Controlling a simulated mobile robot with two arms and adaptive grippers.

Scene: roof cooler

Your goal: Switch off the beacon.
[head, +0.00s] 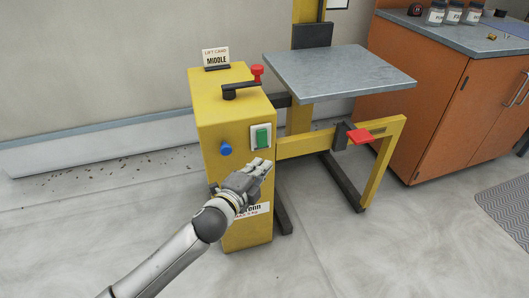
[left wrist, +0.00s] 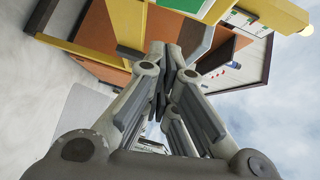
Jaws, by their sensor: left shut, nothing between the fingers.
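A yellow lift cabinet (head: 214,135) stands in the middle of the head view. On its front are a green rocker (head: 262,137) in a white plate and a blue knob (head: 225,149). The green part also shows at the top of the left wrist view (left wrist: 184,5). My left gripper (head: 263,164) is shut and empty, its fingertips in front of the cabinet just below the green rocker; contact cannot be told. A pale round lamp-like thing (left wrist: 306,31) sits at the right of the wrist view; I cannot tell whether it is the beacon. My right gripper is out of view.
On the cabinet's top are a black lever (head: 241,90), a red knob (head: 257,72) and a card reading "MIDDLE" (head: 216,57). An orange cabinet (head: 455,115) stands beyond.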

